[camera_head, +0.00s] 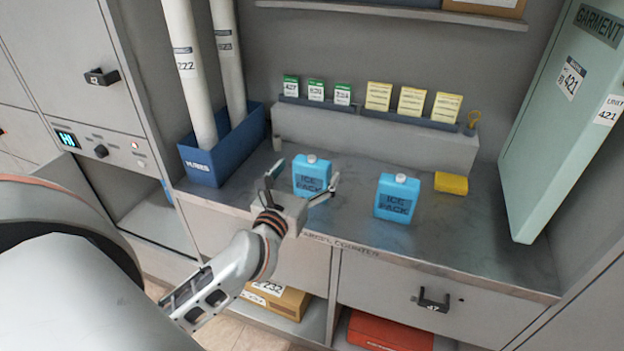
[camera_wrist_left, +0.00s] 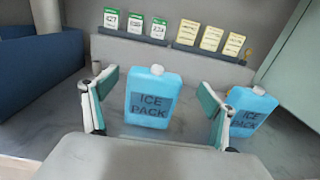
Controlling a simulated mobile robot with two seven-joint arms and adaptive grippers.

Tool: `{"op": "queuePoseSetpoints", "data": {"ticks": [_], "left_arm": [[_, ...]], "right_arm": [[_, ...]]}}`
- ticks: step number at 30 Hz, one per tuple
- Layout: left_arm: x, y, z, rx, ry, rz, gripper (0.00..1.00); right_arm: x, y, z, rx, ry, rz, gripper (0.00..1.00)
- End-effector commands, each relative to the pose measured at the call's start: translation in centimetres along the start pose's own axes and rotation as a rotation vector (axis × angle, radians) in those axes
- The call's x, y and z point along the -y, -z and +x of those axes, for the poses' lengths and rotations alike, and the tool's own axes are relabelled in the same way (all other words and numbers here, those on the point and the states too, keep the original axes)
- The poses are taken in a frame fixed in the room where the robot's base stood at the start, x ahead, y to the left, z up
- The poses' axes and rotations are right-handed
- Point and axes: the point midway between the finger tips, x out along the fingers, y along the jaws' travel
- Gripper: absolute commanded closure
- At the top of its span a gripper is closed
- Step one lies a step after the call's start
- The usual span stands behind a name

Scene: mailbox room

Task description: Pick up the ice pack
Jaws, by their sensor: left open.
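Two blue ice packs with white caps stand upright on the grey counter (camera_head: 350,228). The left ice pack (camera_head: 311,173) is just beyond my left gripper (camera_head: 304,183), and the right ice pack (camera_head: 397,197) stands apart to the right. My left gripper is open and empty, its fingers spread in front of the left pack. In the left wrist view, the left pack (camera_wrist_left: 152,98) shows between the two fingers, and the right pack (camera_wrist_left: 250,110) is partly behind the right finger. I cannot tell whether a finger touches either pack. My right gripper is not in view.
A blue bin (camera_head: 222,150) with tall tubes stands left. A grey ledge (camera_head: 400,137) with green and yellow cards runs along the back. A yellow block (camera_head: 450,183) lies right of the packs, near a tall pale-green garment box (camera_head: 560,120). The counter's front right is clear.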

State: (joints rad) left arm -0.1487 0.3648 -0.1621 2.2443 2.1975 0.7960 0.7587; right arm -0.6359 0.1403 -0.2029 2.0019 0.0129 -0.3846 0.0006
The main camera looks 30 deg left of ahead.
Motion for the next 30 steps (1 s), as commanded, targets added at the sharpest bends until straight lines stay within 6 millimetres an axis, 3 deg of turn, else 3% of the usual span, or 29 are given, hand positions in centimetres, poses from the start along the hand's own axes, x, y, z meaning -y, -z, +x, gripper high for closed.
{"op": "queuePoseSetpoints", "data": {"ticks": [9,19,20,27,30], "left_arm": [[-0.6,0.4,4.2,0.003,0.000,0.003,0.15],[-0.6,0.5,4.9,0.001,0.001,0.003,0.15],[-0.6,0.5,4.9,0.001,0.001,0.003,0.20],[-0.6,0.5,4.8,0.001,0.001,0.003,0.81],[-0.6,0.3,4.8,0.004,0.001,0.004,0.81]], "right_arm": [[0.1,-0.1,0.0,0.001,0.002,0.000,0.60],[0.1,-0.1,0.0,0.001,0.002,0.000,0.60],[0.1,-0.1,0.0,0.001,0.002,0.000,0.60],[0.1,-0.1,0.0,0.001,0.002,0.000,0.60],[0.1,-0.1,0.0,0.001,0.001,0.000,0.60]]}}
